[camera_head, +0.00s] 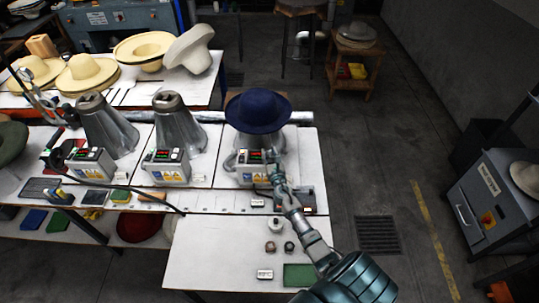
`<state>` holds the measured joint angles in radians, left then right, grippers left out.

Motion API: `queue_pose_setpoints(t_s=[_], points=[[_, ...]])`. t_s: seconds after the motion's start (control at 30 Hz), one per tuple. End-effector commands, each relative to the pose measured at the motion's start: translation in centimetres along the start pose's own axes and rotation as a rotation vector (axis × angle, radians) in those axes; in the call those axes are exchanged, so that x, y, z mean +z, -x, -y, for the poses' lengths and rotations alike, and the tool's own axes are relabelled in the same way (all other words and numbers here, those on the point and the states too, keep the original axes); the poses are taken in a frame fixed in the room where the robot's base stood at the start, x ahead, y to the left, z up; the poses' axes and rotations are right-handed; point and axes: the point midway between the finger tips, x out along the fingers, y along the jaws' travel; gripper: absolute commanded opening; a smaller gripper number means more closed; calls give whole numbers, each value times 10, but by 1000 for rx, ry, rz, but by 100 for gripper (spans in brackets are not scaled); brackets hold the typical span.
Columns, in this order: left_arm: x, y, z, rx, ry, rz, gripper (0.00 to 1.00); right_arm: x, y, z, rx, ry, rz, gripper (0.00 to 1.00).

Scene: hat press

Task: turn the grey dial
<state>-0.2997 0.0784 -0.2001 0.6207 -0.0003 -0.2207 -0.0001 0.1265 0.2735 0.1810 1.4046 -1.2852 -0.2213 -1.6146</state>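My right arm comes in from the lower right. Its gripper (277,172) is at the front right of the right-hand control box (251,168), below the dark blue hat (258,111). The gripper's fingers are small and overlap the box's right side, so I cannot tell whether they are open or shut, or whether they touch it. The box has a lit red and green display and a yellow and blue label. I cannot make out a grey dial on it; the gripper may hide it. My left gripper is not in view.
Two similar control boxes (166,167) (90,165) stand to the left, before metal cones (180,128). Two small round pieces (270,247) (289,247) and a green pad (299,275) lie on the lower white table (205,255). Straw hats (88,73) lie behind.

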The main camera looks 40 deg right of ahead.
Motion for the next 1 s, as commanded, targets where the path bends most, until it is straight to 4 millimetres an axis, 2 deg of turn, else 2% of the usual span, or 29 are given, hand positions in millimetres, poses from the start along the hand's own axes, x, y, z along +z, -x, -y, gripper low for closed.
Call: queue_pose_setpoints(t_s=[0.13, 0.27, 0.3, 0.63, 1.0], points=[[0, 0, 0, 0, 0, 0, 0, 0, 0, 1, 0, 0, 0, 34], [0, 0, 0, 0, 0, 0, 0, 0, 0, 0, 0, 0, -1, 1], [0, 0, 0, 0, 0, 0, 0, 0, 0, 0, 0, 0, -1, 0], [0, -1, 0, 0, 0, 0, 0, -1, 0, -1, -52, -2, -2, 0], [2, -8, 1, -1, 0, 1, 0, -3, 0, -3, -291, -3, -3, 0]])
